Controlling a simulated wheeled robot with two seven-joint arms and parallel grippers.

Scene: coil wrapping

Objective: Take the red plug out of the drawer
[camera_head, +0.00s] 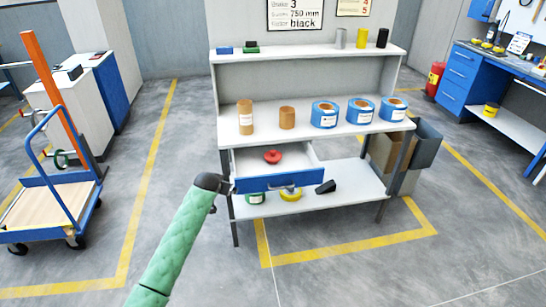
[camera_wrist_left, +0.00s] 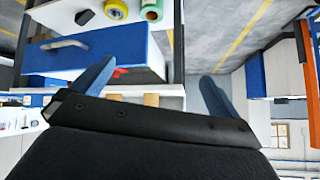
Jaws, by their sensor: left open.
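The red plug (camera_head: 272,157) lies inside the open drawer (camera_head: 300,181), which has a blue front and sits under the shelf unit's worktop. My left gripper (camera_head: 224,186) is at the left end of the drawer front, apart from the plug. In the left wrist view my left gripper (camera_wrist_left: 152,86) is open, with its two blue fingers wide apart and nothing clearly between them. That view also shows the drawer's blue front (camera_wrist_left: 110,48) and a small bit of the red plug (camera_wrist_left: 117,73), partly hidden beside one finger. My right gripper is not in view.
The worktop (camera_head: 270,133) above the drawer holds several blue-and-brown coils and two brown rolls. The lower shelf (camera_head: 350,195) holds a green roll, a yellow roll (camera_head: 291,195) and a black object (camera_head: 326,187). A blue cart (camera_head: 50,222) stands at the left.

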